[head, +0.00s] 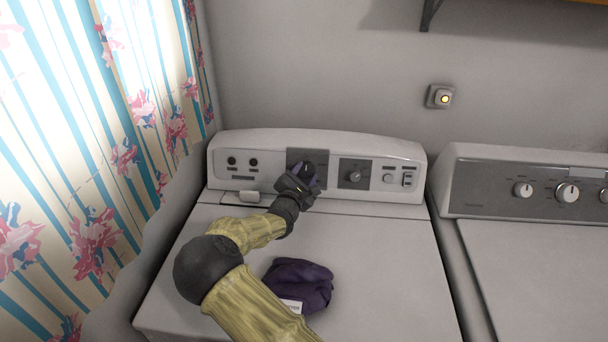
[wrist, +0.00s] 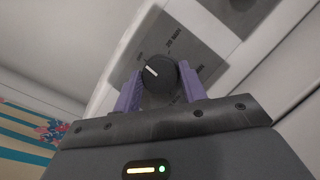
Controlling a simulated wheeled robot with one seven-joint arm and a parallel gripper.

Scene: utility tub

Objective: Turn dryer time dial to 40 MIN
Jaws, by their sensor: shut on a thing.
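The time dial (wrist: 158,76) is a round black knob with a short white pointer mark, set on a grey panel of the left machine's console (head: 272,147). In the wrist view its mark points to the upper left of that picture. The gripper also shows in the wrist view (wrist: 160,88). In the head view the gripper hides the dial.
A second dark panel with a knob (head: 355,176) and a switch (head: 408,179) lie to the right on the console. A dark purple cloth (head: 300,284) lies on the lid. Another machine (head: 540,180) stands to the right, and a curtain (head: 95,130) hangs at left.

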